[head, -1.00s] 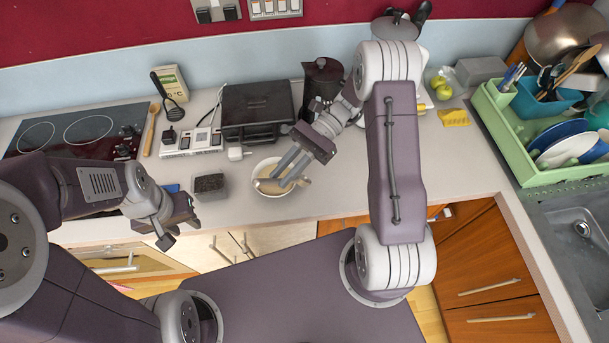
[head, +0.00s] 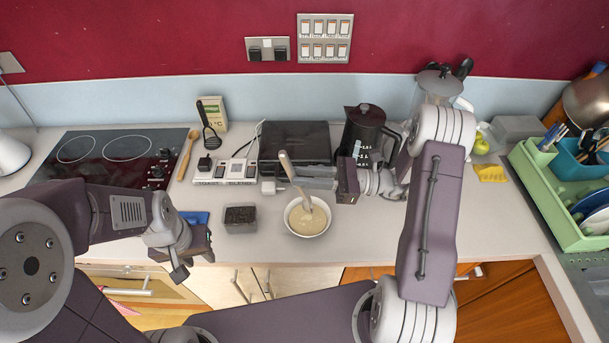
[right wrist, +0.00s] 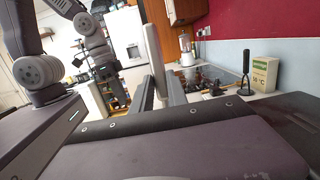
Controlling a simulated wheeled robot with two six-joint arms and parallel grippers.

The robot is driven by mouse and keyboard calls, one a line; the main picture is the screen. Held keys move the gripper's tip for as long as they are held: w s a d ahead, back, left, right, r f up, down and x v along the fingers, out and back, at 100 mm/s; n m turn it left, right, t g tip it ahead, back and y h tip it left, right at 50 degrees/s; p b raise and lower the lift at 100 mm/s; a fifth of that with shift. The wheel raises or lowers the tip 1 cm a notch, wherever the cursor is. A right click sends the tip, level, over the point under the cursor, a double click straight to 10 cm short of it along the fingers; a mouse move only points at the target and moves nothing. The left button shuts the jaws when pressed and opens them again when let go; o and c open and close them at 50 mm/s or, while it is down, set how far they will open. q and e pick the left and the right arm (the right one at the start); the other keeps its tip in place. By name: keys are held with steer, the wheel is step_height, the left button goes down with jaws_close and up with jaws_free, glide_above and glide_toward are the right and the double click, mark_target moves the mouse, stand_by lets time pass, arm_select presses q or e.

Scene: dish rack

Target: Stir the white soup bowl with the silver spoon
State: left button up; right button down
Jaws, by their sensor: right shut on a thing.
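The white soup bowl (head: 291,224) stands on the counter with a creamy beige soup in it. The silver spoon (head: 293,178) stands steeply in the bowl, slightly tilted, its lower end in the soup and hidden there. My right gripper (head: 284,176) comes in level from the right and is shut on the spoon's handle above the bowl. In the right wrist view the handle (right wrist: 155,58) rises between the fingers (right wrist: 160,92). My left gripper (head: 194,264) hangs empty in front of the counter edge, left of the bowl, its fingers apart.
A small dark box (head: 240,218) sits just left of the bowl. A black case (head: 295,142) and a dark coffee pot (head: 362,135) stand behind. The hob (head: 110,155) is at the left, and a green dish rack (head: 560,205) at the right. Counter right of the bowl is fairly clear.

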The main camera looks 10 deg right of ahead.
step_height(320, 180, down, 7)
steer(key=b, duration=0.6)
steer(key=shift+f, duration=0.1)
steer(key=shift+w+d+r, duration=0.3)
steer(key=shift+w+d, duration=0.5)
steer(key=shift+w, duration=0.05)
steer(key=shift+s+a+r+p, duration=0.15)
steer(key=shift+s+a+p, duration=0.55)
steer(key=shift+s+a, duration=0.1)
